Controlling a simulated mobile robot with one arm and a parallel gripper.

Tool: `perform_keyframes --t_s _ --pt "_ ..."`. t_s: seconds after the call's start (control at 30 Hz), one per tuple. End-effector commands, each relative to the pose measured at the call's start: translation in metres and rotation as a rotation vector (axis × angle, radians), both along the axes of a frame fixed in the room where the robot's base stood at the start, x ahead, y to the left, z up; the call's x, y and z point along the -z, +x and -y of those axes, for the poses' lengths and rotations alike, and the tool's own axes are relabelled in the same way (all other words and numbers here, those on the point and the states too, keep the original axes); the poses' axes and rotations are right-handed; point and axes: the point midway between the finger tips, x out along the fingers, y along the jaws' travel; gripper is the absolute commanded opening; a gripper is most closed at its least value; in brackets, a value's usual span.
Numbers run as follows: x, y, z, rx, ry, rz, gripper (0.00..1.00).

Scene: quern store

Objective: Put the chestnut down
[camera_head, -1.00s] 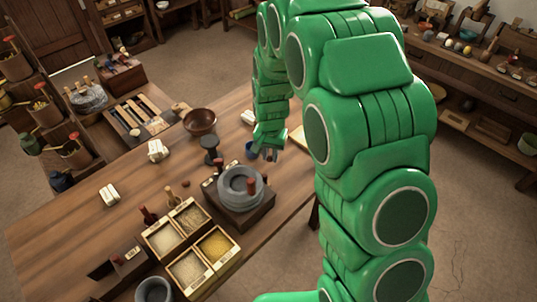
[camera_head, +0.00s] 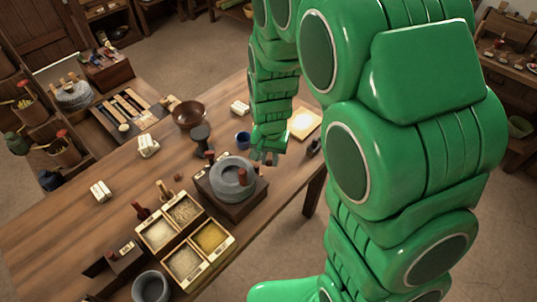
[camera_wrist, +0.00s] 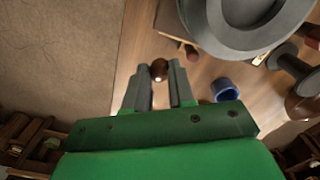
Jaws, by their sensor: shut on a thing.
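The chestnut (camera_wrist: 159,70) is small, round and brown with a pale spot, and shows between my fingertips in the wrist view. My gripper (camera_wrist: 160,76) is shut on it. In the head view my gripper (camera_head: 264,158) points down by the table's right edge, just right of the quern's block. There the chestnut cannot be made out. The wooden table (camera_head: 75,225) lies below. The gap between chestnut and tabletop cannot be judged.
The grey stone quern (camera_head: 233,172) on its dark block stands close left of my gripper. A blue cup (camera_head: 243,138) is just behind. A brown bowl (camera_head: 189,115), a divided grain box (camera_head: 182,232) and white blocks (camera_head: 101,190) share the table. Its left side has free room.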

Motion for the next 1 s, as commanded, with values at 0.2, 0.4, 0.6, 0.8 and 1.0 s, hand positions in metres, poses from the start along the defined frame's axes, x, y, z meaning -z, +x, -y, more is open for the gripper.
perform_keyframes --t_s 0.2,0.4,0.6,0.8,1.0 --pt "0.000 -0.001 0.000 0.000 0.000 -0.001 0.00" --pt "0.000 0.000 0.000 0.000 0.000 -0.001 0.00" --pt "-0.001 0.017 -0.009 0.000 0.002 -0.004 0.00" --pt "-0.006 0.057 -0.031 0.005 0.007 0.000 0.00" --pt "-0.009 0.095 -0.054 0.009 0.010 -0.003 0.00"
